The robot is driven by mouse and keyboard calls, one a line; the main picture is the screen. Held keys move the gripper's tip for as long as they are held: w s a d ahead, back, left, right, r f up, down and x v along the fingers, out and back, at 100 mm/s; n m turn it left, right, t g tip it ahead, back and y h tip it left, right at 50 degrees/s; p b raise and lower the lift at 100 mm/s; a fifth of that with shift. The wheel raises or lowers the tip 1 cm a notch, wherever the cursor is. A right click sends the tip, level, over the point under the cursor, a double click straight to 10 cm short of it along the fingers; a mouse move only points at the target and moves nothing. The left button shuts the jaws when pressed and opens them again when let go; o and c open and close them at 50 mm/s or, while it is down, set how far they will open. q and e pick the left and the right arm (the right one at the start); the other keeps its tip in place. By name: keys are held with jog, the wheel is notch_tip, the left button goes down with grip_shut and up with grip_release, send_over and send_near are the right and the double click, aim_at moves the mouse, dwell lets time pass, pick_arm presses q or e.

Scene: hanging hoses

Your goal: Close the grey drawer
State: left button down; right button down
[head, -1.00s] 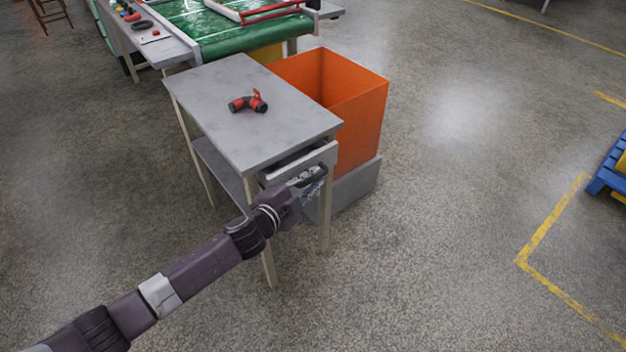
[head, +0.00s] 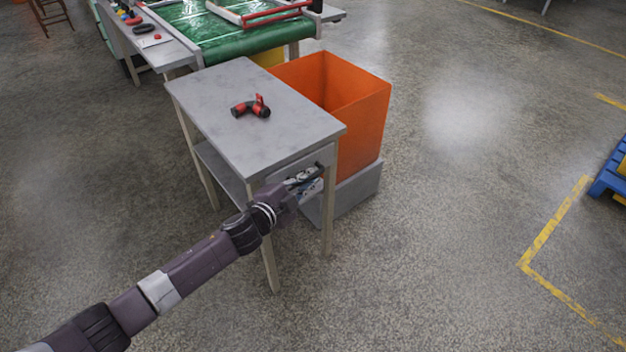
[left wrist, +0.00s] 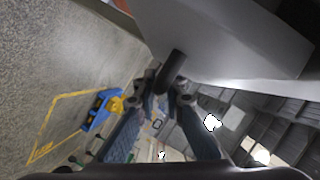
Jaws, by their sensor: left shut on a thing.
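The grey drawer (head: 290,170) sits under the top of the grey table (head: 236,137). Its front looks flush or nearly flush with the table's end. My left gripper (head: 312,180) is at the drawer front, shut on the dark drawer handle (head: 318,170). In the left wrist view the fingers of my left gripper (left wrist: 166,98) close around the dark handle bar (left wrist: 172,68), beside the pale drawer front (left wrist: 215,40). The gripper and wrist hide part of the drawer front. My right gripper is not in view.
A red and black hose fitting (head: 252,107) lies on the tabletop. An orange bin (head: 362,120) stands close beside the table, on a grey base (head: 352,195). A green conveyor (head: 225,35) is behind. The floor to the right is clear up to a blue pallet (head: 608,178).

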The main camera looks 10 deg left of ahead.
pick_arm(q)
jog(key=shift+w+a+r, duration=0.1)
jog(key=shift+w+a, duration=0.45)
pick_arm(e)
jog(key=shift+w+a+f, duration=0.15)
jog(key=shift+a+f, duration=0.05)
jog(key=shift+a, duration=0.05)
pick_arm(q)
jog(key=c, duration=2.3)
grip_release()
jog(key=shift+s, duration=0.1)
jog(key=v, duration=1.1)
jog(key=shift+s+a, duration=0.15)
jog(key=shift+s, duration=0.2)
